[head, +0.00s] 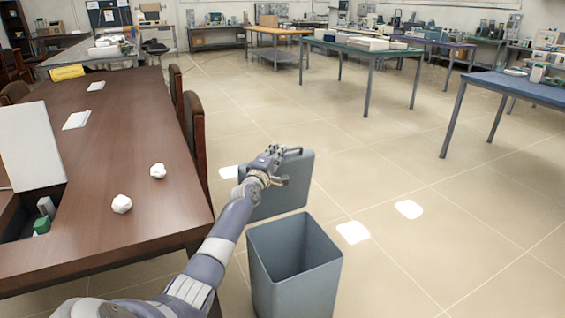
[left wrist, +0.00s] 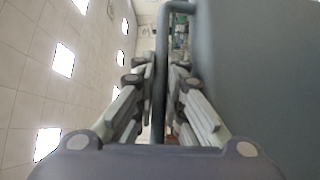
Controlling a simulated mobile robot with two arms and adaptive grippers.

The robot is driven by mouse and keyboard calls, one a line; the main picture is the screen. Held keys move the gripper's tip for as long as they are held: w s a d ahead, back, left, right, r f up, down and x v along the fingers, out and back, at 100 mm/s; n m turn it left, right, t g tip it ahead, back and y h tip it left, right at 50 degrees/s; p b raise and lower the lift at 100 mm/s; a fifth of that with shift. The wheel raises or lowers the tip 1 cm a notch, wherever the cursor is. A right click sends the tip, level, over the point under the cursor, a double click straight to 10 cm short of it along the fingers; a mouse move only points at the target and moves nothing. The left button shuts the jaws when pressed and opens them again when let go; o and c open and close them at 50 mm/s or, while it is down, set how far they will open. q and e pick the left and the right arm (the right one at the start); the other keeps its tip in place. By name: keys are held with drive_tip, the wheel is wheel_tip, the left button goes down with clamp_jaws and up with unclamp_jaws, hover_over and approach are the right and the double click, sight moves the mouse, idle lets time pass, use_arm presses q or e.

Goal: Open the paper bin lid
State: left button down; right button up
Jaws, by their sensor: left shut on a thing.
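The paper bin (head: 295,270) is a grey-blue open-topped box on the floor, and its dark inside shows. Its lid (head: 299,178) stands raised behind the bin opening, tilted up. My left gripper (head: 283,156) is at the top of the lid. In the left wrist view, the fingers of my left gripper (left wrist: 160,85) stand on both sides of a thin grey bar, the lid handle (left wrist: 161,60), and are shut on it. The lid panel (left wrist: 260,70) fills the right of that view. My right gripper does not show.
A brown wooden table (head: 110,190) with two crumpled paper balls (head: 140,187) stands left of the bin, with chairs (head: 193,140) along its edge. Workbenches (head: 365,55) stand farther back.

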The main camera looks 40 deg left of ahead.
use_arm(q)
drive_tip(key=a, duration=0.1)
drive_tip(key=w+a+n+g, duration=0.1)
drive_tip(key=a, duration=0.1)
drive_tip(key=shift+w+a+r+b, duration=0.15)
drive_tip(key=shift+w+a+b, duration=0.05)
drive_tip(key=shift+a+b, duration=0.15)
drive_tip(key=shift+w+a+n+h, duration=0.15)
drive_tip(key=shift+w+a, duration=0.1)
drive_tip(key=shift+a, duration=0.3)
drive_tip(key=shift+w+a+n+h, duration=0.15)
drive_tip(key=shift+w+a, duration=0.1)
drive_tip(key=shift+a, duration=0.25)
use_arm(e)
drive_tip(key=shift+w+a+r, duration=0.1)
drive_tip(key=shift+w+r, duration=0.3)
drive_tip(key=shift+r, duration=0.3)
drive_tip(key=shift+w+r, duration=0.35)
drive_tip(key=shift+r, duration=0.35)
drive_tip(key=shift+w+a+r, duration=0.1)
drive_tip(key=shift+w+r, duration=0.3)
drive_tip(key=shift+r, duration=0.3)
